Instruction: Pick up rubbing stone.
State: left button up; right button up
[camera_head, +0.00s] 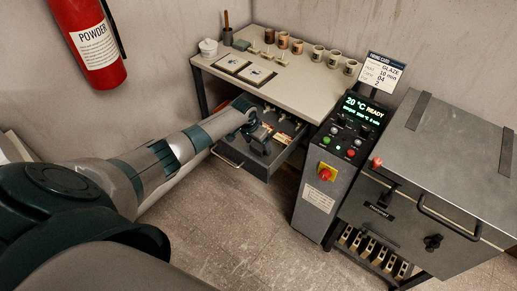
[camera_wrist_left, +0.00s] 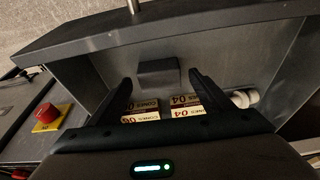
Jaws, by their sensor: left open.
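A dark grey block (camera_wrist_left: 158,72), which looks like the rubbing stone, lies in the open drawer (camera_head: 229,160) near its front wall (camera_wrist_left: 95,37), in the left wrist view. My left gripper (camera_head: 259,142) reaches down into the drawer. In the left wrist view its fingers (camera_wrist_left: 160,86) are apart, one on each side of the block in the picture, with nothing held. I cannot tell whether they touch it. In the head view the block is hidden by the gripper or too small to make out. My right gripper is not in view.
Small labelled cone boxes (camera_wrist_left: 187,104) and white rolls (camera_wrist_left: 244,98) lie in the drawer. A control box (camera_head: 325,175) with a red button and a kiln (camera_head: 440,130) stand to the right.

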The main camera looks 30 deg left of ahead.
aim_at(259, 147)
pick_arm(q)
jog(key=c, duration=1.2)
jog(key=shift+c, duration=0.2)
jog(key=shift+r, duration=0.1)
jog(key=shift+w+r, duration=0.1)
jog(key=shift+r, duration=0.4)
jog(key=r, duration=0.1)
jog(key=r+b, duration=0.1)
jog(key=r, duration=0.1)
jog(key=shift+d+r, duration=0.1)
jog(key=shift+d, duration=0.25)
jog(key=d+r+b, duration=0.2)
jog(key=d+r, duration=0.4)
jog(key=d, duration=0.5)
jog(key=shift+r+b, duration=0.3)
jog(key=shift+r, duration=0.05)
